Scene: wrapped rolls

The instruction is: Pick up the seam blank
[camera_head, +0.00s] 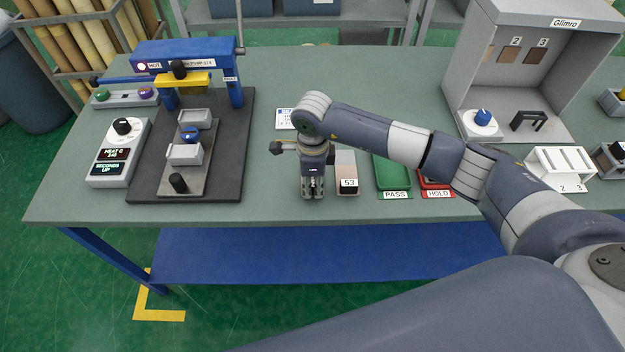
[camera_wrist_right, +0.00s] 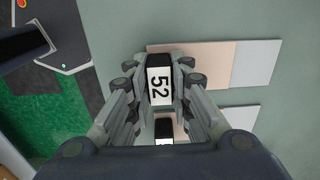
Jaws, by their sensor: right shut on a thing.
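A seam blank (camera_wrist_right: 203,58), a flat pinkish and grey strip with a black end block and a white tag reading 52, shows in the wrist view. My right gripper (camera_wrist_right: 160,85) is shut on its tagged block; it also shows in the head view (camera_head: 313,194), pointing down over the bench. There the arm and gripper hide most of this blank. I cannot tell whether it touches the bench. A second blank (camera_head: 346,165), tagged 53, lies just right of the gripper; it also shows in the wrist view (camera_wrist_right: 232,118), its tag partly hidden. My left gripper is out of view.
A green PASS tray (camera_head: 395,195) and a red HOLD tray (camera_head: 437,193) lie to the right, partly under my arm. A sealing press (camera_head: 236,92) on a dark base and a control box (camera_head: 119,152) stand left. A grey Glimro booth (camera_head: 545,60) stands back right.

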